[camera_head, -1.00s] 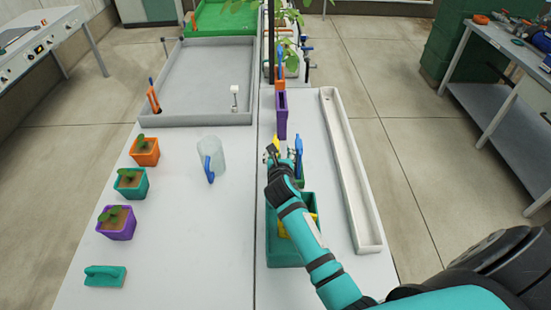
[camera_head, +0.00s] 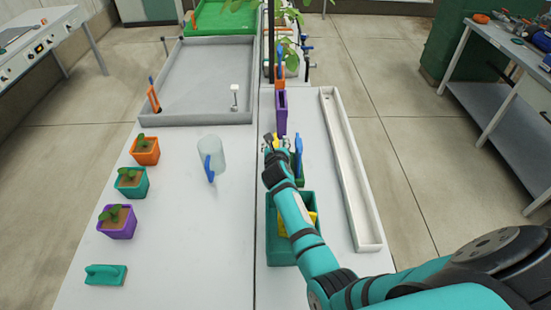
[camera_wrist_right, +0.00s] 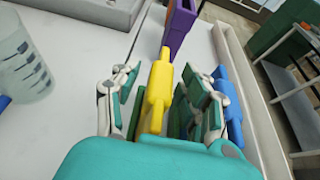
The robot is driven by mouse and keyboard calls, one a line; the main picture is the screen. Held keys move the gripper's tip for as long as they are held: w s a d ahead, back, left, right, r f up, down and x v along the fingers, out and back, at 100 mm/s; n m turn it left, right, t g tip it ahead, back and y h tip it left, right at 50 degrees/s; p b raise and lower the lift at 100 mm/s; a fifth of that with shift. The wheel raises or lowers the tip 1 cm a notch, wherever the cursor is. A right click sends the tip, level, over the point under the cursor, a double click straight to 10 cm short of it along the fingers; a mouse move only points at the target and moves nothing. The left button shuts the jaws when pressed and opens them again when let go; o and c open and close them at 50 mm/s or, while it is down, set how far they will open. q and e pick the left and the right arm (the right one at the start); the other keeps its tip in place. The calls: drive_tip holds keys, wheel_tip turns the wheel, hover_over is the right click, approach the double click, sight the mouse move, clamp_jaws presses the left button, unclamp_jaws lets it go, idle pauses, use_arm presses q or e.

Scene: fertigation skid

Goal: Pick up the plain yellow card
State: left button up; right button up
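A plain yellow piece (camera_wrist_right: 157,92), which looks like the yellow card, stands between the fingers of my right gripper in the right wrist view. My right gripper (camera_wrist_right: 160,98) is open around it, with a visible gap on the left side. In the head view the right gripper (camera_head: 277,142) reaches over the table behind the teal bin, and hides most or all of this piece. A blue piece of similar shape (camera_wrist_right: 229,108) stands just right of the right finger; it also shows in the head view (camera_head: 298,146). My left gripper is not in view.
A purple holder (camera_head: 281,118) stands just beyond the gripper. A teal bin (camera_head: 283,254) with a yellow item sits under my right arm. A long white trough (camera_head: 350,170) lies to the right. A clear jug (camera_head: 212,157) and several potted plants stand left.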

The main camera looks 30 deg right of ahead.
clamp_jaws()
